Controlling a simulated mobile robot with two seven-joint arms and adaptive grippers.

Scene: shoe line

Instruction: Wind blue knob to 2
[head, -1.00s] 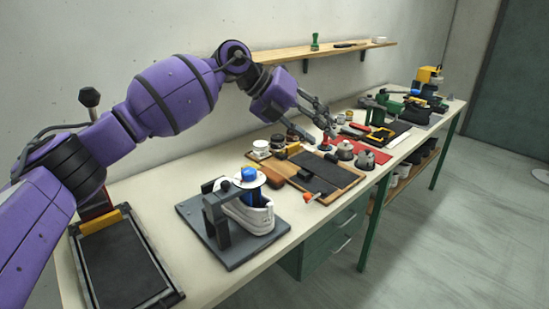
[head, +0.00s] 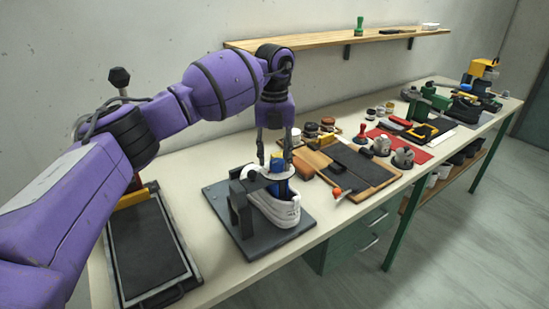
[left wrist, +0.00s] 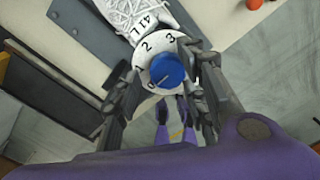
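The blue knob (head: 277,161) stands on a round white dial (head: 262,174) at the top of a dark clamp stand, above a white shoe (head: 278,209). In the left wrist view the blue knob (left wrist: 167,70) sits near the middle of the dial (left wrist: 158,47), where a 2 and a 3 can be read. My left gripper (head: 275,155) points down over the knob. Its fingers are open on either side of the dial, apart from the knob as far as I see. My right gripper is not in view.
The stand's dark base plate (head: 247,243) lies on a long pale bench (head: 215,285). A black framed tray (head: 150,250) lies to the left. A wooden board with a dark pad (head: 362,165) and several tools lie to the right. A wooden shelf (head: 330,42) is on the wall.

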